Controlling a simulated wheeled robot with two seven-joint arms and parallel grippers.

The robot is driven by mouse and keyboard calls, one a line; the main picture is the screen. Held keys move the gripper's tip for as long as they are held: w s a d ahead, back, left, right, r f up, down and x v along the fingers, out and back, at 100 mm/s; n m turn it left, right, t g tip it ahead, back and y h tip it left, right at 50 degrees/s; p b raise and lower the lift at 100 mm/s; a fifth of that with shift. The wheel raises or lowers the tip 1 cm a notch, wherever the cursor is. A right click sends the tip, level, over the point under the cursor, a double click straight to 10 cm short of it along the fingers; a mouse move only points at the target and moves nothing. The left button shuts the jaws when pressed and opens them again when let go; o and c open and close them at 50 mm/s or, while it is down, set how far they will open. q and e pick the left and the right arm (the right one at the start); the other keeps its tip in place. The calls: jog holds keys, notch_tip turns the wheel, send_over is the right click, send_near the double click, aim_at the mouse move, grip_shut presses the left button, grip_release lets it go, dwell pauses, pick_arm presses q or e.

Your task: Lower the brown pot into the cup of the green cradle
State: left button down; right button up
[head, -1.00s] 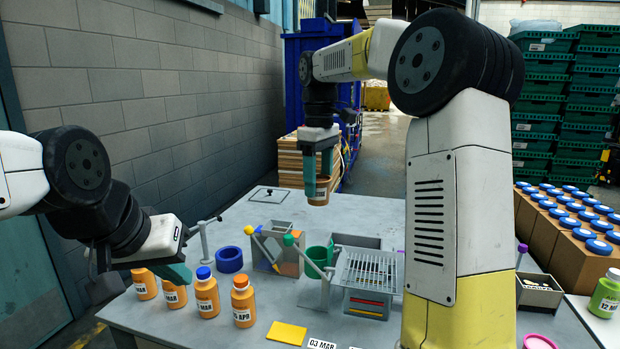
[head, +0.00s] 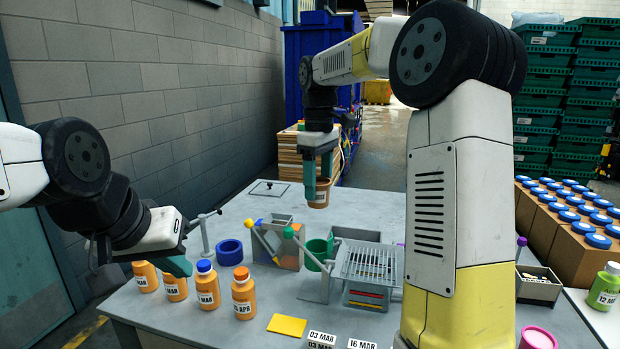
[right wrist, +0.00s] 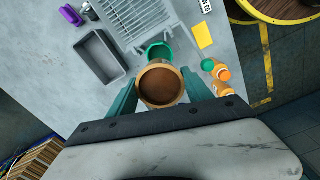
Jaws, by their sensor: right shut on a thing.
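The brown pot (head: 319,197) is gripped by my right gripper (head: 318,172) and hangs upright in the air above the far part of the table. In the right wrist view the pot (right wrist: 161,86) sits between the two fingers, its round opening facing the camera. The green cradle (head: 318,254) stands on the table, nearer than the pot and below it, with a round green cup. The cup (right wrist: 158,50) is partly hidden behind the pot in the right wrist view. My left gripper (head: 176,265) is beside the orange bottles; its finger opening is not clear.
A grey stand with a yellow-ball lever (head: 275,245) is left of the cradle, a wire rack (head: 367,264) right of it. The table's far left is mostly clear.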

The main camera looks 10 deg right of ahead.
send_near(313, 246)
jog(key=shift+s+d+f, duration=0.2)
jog(key=shift+s+f, duration=0.45)
jog(key=shift+s, duration=0.1)
jog(key=shift+s+d+f, duration=0.2)
jog(key=shift+s+f, duration=0.4)
jog(key=shift+s, duration=0.15)
dwell(0.6)
jog(key=shift+f, duration=1.25)
dwell(0.8)
jog(key=o, duration=1.6)
jog(key=shift+c, duration=0.2)
jog(key=shift+r, duration=0.1)
